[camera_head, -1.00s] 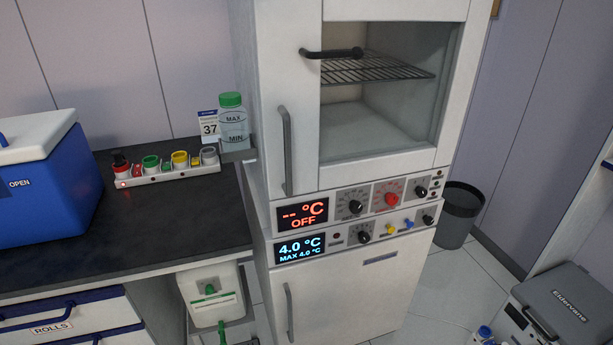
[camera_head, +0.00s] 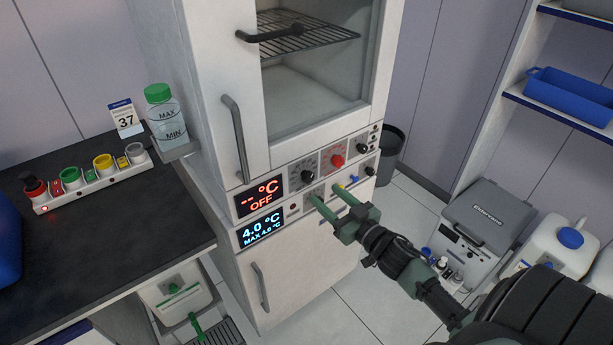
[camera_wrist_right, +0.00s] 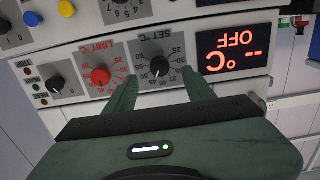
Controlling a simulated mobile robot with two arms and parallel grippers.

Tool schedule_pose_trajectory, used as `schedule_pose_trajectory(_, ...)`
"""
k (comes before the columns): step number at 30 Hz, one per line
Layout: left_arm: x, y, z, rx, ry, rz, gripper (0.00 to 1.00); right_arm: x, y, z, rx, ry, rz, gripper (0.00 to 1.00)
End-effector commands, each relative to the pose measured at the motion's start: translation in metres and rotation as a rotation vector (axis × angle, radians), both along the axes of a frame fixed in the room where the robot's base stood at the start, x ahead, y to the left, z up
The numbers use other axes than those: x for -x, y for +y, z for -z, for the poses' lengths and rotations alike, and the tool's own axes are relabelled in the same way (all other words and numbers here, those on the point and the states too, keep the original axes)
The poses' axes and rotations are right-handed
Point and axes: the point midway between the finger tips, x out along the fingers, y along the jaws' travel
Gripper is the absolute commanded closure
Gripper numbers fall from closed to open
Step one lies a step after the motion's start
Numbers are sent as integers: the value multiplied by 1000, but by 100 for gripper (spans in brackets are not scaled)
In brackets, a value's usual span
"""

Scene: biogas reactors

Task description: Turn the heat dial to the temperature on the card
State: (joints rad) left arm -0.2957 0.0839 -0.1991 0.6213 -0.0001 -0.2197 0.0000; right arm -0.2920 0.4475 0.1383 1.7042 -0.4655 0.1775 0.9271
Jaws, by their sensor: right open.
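The card (camera_head: 126,120) reads 37 and stands on the counter beside a green-capped bottle. The heat dial is a black knob (camera_head: 308,166) on the upper control panel; in the wrist view it is marked SET °C (camera_wrist_right: 159,67), upside down. The red display (camera_head: 262,193) next to it reads "-- °C OFF". My right gripper (camera_head: 329,195) is open and empty in front of the panels, its tips below the dial in the head view. In the wrist view its fingers (camera_wrist_right: 161,82) point at the SET knob, one to each side, not gripping it. My left gripper is out of view.
A red LIMIT °C knob (camera_wrist_right: 101,76) sits close beside the SET dial. Below is a second panel with a blue display (camera_head: 262,229) reading 4.0 °C. The glass-fronted cabinet door and its handle (camera_head: 236,140) are above. A grey box (camera_head: 492,222) stands on the floor at right.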

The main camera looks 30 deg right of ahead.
Motion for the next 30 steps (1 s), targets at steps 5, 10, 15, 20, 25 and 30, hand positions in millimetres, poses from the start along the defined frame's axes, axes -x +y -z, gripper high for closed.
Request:
schedule_pose_trajectory(5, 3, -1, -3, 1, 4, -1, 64, -19, 1, -6, -2, -11, -3, 46)
schedule_pose_trajectory(10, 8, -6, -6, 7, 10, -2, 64, -47, 4, -6, -2, -10, -2, 46)
schedule_pose_trajectory(15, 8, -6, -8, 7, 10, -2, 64, -69, 5, -4, -2, -7, -1, 46)
schedule_pose_trajectory(20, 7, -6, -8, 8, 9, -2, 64, -77, 7, -3, 0, -5, -2, 46)
schedule_pose_trajectory(25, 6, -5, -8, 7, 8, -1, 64, -78, 7, -3, -1, -5, -2, 46)
schedule_pose_trajectory(30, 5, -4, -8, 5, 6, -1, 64, -77, 7, -3, 0, -5, -2, 74)
